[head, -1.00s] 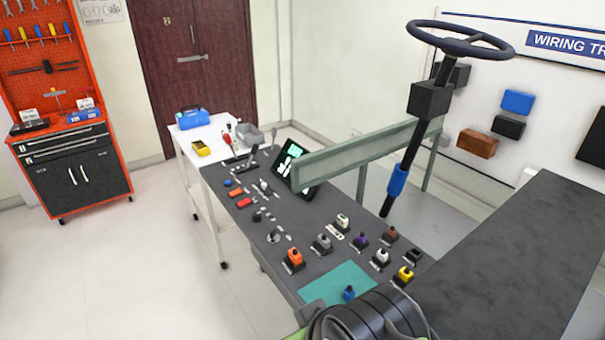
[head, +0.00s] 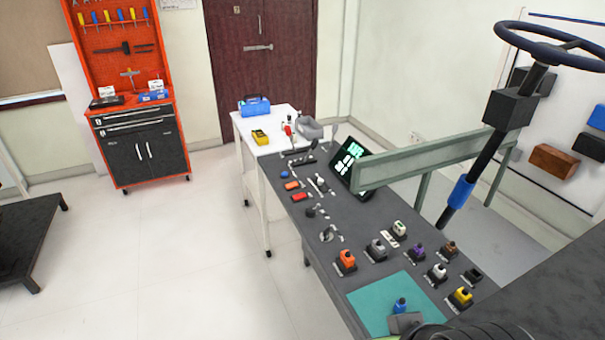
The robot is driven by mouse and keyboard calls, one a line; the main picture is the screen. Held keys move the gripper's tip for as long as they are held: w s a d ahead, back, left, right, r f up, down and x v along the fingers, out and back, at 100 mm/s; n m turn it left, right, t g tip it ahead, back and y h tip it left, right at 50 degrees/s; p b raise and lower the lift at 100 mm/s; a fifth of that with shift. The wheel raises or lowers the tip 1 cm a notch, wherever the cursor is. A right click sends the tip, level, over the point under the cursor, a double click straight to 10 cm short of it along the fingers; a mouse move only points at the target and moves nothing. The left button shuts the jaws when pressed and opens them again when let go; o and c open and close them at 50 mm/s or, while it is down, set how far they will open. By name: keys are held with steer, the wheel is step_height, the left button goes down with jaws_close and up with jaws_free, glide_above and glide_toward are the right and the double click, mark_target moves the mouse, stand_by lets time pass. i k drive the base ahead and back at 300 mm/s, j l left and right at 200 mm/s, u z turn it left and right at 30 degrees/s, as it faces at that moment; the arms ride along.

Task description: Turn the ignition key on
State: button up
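The dark control bench (head: 350,290) carries several small switches and levers. A round silver fitting (head: 327,236) sits near its left edge with small pale pieces beside it. It may be the ignition switch, but it is too small to tell, and I cannot make out a key for certain. The steering column (head: 480,160) stands tilted at the right, with a wheel (head: 550,45) on top, a black box (head: 509,108) and a blue collar (head: 461,191). My gripper cannot be made out; only a dark rounded part of my arm shows at the bottom edge.
A teal mat (head: 375,302) with a blue-topped part (head: 400,305) lies at the bench's near end. A lit screen (head: 350,165) and a grey-green rail (head: 440,160) stand behind the switches. A white cart (head: 262,145) adjoins the far end. Open floor lies left.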

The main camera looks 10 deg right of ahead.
mark_target(326, 232)
steer(key=i+j+u, duration=0.4)
steer(key=i, duration=0.3)
steer(key=i+u, duration=0.45)
steer(key=i, duration=0.3)
